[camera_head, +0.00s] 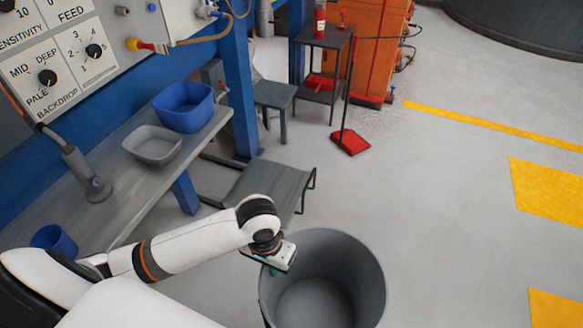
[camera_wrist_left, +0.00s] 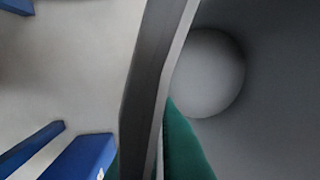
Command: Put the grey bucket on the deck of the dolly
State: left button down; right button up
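The large grey bucket (camera_head: 370,285) stands upright at the bottom centre of the head view, open at the top and empty as far as I see. My left gripper (camera_head: 274,267) is at its left rim. In the left wrist view, the bucket's rim (camera_wrist_left: 155,70) runs between the green fingers of my left gripper (camera_wrist_left: 145,150). One finger is inside the bucket, the other outside, and they look closed on the wall. The dolly (camera_head: 262,188), a low dark grey deck with a handle, is beyond the bucket to the left; its deck is bare. My right gripper is out of view.
A workbench (camera_head: 110,215) on the left holds a blue tub (camera_head: 183,110), a grey tub (camera_head: 152,147) and a blue cup (camera_head: 55,240). A blue post (camera_head: 238,90) and a stool (camera_head: 273,97) are behind the dolly. A red dustpan (camera_head: 350,142) is farther back. The floor to the right is clear.

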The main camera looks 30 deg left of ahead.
aim_at(268, 187)
jog(key=i+z, duration=0.25)
jog(key=i, duration=0.55)
jog(key=i+z, duration=0.3)
jog(key=i, duration=0.5)
jog(key=i+u, duration=0.4)
jog(key=i+l+u, duration=0.2)
jog(key=i+u, duration=0.15)
jog(key=i, duration=0.25)
